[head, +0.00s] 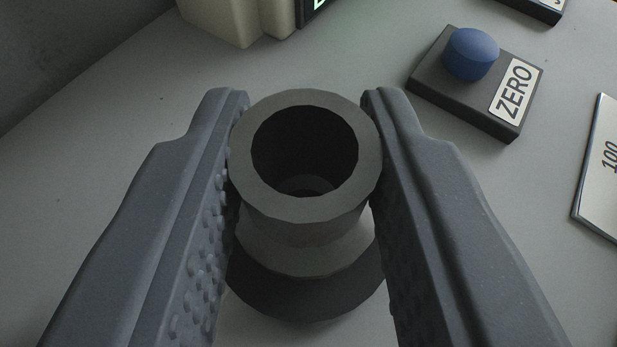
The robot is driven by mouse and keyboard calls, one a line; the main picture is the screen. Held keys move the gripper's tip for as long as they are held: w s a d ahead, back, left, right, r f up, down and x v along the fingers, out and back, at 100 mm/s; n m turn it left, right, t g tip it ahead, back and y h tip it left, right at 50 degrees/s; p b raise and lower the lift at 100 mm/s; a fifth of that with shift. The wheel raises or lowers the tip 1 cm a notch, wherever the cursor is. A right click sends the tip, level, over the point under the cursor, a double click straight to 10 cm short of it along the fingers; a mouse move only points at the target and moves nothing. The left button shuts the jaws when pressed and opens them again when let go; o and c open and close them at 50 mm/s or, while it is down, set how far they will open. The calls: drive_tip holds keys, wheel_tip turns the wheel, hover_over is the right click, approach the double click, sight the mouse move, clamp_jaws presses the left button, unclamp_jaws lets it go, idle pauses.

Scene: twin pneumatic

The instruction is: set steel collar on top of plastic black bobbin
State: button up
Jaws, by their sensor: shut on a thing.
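The steel collar (255,185) is a grey ring with a wide round hole, facing up toward the camera in the middle of the head view. My gripper (306,110) is shut on it, with one finger on each side. Directly below it is the plastic black bobbin (305,298), its dark, wide lower flange showing between the fingers. A paler grey band shows between the ring and this flange. The collar looks roughly in line with the bobbin. I cannot tell whether they touch. The fingers hide the sides of both.
A dark block with a blue button (471,54) and a ZERO label (513,90) stands at the upper right. A plate marked 100 (604,165) lies at the right edge. A cream housing (235,20) with a green display is at the top. The left of the pale table is clear.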

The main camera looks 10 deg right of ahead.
drive_tip(key=shift+f, duration=0.15)
drive_tip(key=shift+f, duration=0.1)
drive_tip(key=o, duration=1)
drive_tip(key=shift+o, duration=0.2)
drive_tip(key=shift+r, duration=0.25)
drive_tip(key=p+v, duration=0.2)
drive_tip(key=v, duration=1)
